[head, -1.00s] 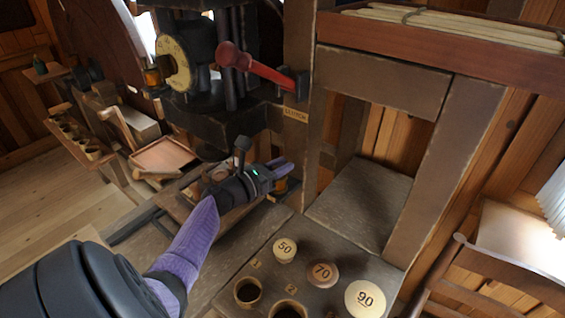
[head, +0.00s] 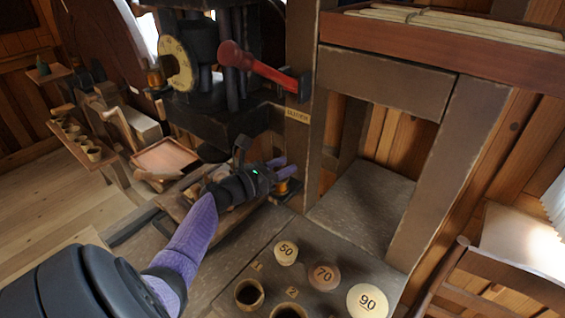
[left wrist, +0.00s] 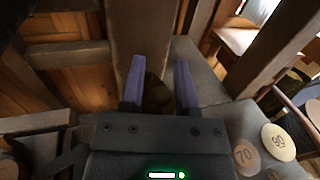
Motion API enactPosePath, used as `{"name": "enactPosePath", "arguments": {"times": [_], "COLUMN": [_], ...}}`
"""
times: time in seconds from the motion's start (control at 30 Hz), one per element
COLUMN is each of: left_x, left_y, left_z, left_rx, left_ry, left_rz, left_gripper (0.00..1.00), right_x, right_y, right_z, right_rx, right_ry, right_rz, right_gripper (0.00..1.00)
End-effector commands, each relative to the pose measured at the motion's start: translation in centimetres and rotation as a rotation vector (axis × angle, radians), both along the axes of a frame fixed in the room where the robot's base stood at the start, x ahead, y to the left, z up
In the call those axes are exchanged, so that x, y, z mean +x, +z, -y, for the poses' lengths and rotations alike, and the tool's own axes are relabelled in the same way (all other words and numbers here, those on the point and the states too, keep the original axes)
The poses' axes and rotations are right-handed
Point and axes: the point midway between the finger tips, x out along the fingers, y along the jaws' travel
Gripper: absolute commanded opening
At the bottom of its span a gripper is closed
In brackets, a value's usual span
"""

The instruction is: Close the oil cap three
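My left gripper (head: 287,169) reaches in from the left, low beside the dark machine, its two purple fingers pointing right. A small brass-orange cup-like fitting (head: 285,186) sits just below the fingertips; it may be an oil cup, but no number is legible. In the left wrist view the fingers of the left gripper (left wrist: 159,88) stand apart, with a dark brownish rounded thing (left wrist: 157,97) between them. I cannot tell whether they touch it. Another brass-orange fitting (head: 153,76) is beside the yellowish dial at upper left. My right gripper is out of view.
A red-handled lever (head: 250,62) juts out above the gripper. A wooden post with a small plate (head: 297,115) stands close to the right. The bench behind is clear.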

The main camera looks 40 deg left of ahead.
Motion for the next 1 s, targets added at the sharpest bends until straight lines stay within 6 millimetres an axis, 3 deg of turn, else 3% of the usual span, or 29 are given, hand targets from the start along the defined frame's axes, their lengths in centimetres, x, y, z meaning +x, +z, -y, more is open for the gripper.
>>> {"name": "enactPosePath", "arguments": {"times": [0.17, 0.6, 1.0], "left_x": [-1.1, -9.0, -9.8], "left_y": [0.0, -0.1, 0.0], "left_z": [-0.2, -1.5, -1.6], "left_rx": [-0.001, -0.001, 0.0], "left_ry": [0.001, 0.001, -0.001], "left_rz": [-0.001, -0.002, 0.0], "left_gripper": [0.39, 0.39, 0.39], "right_x": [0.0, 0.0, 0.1], "right_y": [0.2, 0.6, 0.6], "right_z": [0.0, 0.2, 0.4], "right_rx": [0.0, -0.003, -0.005], "right_ry": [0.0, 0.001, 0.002], "right_rz": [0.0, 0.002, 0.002], "right_gripper": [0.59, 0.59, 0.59]}}
